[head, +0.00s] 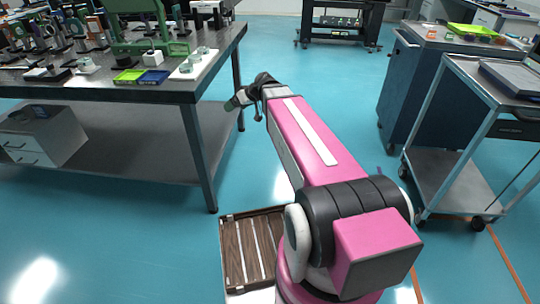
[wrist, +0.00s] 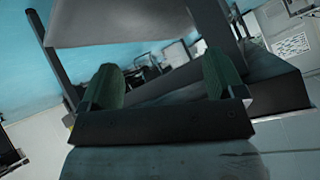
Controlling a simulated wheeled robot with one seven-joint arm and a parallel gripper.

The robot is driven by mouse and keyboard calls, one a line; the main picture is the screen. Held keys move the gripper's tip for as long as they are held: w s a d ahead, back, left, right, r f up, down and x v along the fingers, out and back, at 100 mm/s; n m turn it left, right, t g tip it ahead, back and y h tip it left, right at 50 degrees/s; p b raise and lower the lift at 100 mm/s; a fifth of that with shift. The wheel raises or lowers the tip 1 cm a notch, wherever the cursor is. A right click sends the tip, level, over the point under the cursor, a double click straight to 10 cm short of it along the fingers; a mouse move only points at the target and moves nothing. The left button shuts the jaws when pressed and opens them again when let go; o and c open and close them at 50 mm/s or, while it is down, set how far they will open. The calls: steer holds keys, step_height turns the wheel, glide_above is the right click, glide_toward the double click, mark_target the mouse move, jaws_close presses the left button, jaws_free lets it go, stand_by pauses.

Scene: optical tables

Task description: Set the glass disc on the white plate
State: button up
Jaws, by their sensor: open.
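The white plate (head: 211,62) lies near the right end of the dark-topped table at the left in the head view. Small, pale glassy round pieces (head: 186,68) show on it. Another small pale round piece (head: 85,65) sits farther left on the table. I cannot tell which piece is the glass disc. My gripper (head: 236,101) is off the table's right side, apart from the plate. In the wrist view my gripper (wrist: 164,78) has its two green fingers spread, with nothing seen held between them. Neither plate nor disc can be made out there.
The table (head: 180,93) also holds a green tray (head: 129,76), a blue tray (head: 153,77), a green machine (head: 150,45) and several optical mounts. A cart (head: 480,95) and a dark blue cabinet (head: 418,95) stand at the right.

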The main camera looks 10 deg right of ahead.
steer(key=s+d+f+m+g+h, duration=0.2)
steer(key=s+d+f+m+h, duration=0.1)
steer(key=s+f, duration=0.4)
steer(key=s+d+f+m+g+h, duration=0.2)
steer(key=s+d+f+h, duration=0.3)
steer(key=s, duration=0.5)
step_height(320, 180, down, 3)
steer(key=d+m, duration=0.1)
steer(key=d, duration=0.1)
steer(key=shift+s+d+f+m+g, duration=0.2)
steer(key=shift+s+d+m+g, duration=0.1)
steer(key=shift+m, duration=0.1)
